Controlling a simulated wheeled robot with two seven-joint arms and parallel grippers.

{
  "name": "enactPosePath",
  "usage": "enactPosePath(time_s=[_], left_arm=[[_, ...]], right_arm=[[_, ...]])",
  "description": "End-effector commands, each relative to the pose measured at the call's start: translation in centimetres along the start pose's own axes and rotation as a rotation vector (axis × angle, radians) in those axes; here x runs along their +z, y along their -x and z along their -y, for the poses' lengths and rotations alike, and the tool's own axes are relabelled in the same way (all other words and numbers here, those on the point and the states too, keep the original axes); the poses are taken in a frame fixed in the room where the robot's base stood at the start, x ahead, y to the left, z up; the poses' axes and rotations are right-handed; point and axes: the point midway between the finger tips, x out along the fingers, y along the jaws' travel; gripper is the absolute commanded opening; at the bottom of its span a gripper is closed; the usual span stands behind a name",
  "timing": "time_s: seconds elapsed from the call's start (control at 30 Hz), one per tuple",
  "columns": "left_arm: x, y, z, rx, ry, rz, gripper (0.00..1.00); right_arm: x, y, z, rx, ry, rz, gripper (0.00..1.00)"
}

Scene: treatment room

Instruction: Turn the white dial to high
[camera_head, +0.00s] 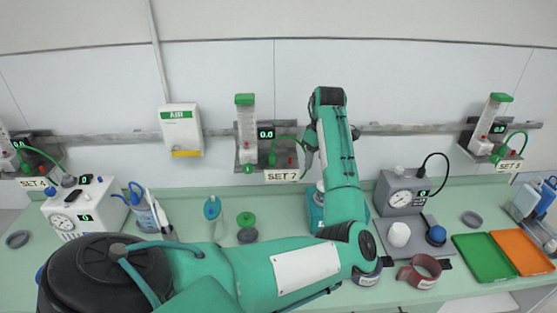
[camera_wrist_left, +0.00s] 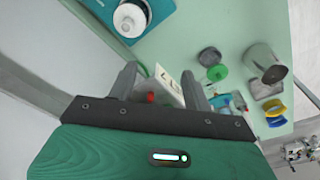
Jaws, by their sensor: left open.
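A short white cylinder (camera_head: 399,234), possibly the white dial, stands on a grey plate in front of a grey gauge box (camera_head: 402,192). No high mark is readable. The box's white-faced gauge (camera_head: 402,198) also shows. My left gripper (camera_head: 309,156) is by the wall rail, right of the SET 7 unit and well away from the white cylinder; the arm partly hides it. In the left wrist view its fingers (camera_wrist_left: 160,88) are apart, with the SET 7 sign (camera_wrist_left: 165,78) and a red knob (camera_wrist_left: 151,97) between or beyond them. My right gripper is out of view.
A blue knob (camera_head: 436,235) sits beside the white cylinder. Green (camera_head: 484,257) and orange (camera_head: 522,251) trays lie at right. A white gauge box (camera_head: 83,209) stands at left. My left arm covers much of the counter's middle.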

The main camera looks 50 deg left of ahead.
Motion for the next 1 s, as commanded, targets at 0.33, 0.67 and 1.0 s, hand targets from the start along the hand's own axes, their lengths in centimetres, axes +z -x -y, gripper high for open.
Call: enactPosePath(time_s=[0.33,0.67,1.0], left_arm=[[-1.2,-4.1,3.1,0.009,-0.081,-0.100,0.50],[-1.5,-7.1,5.9,0.020,-0.190,-0.190,0.50],[-1.0,-9.6,8.7,0.032,-0.331,-0.273,0.50]], right_arm=[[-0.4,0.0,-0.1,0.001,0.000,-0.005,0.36],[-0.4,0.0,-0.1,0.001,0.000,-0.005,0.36],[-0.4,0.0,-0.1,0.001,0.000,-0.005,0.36]])
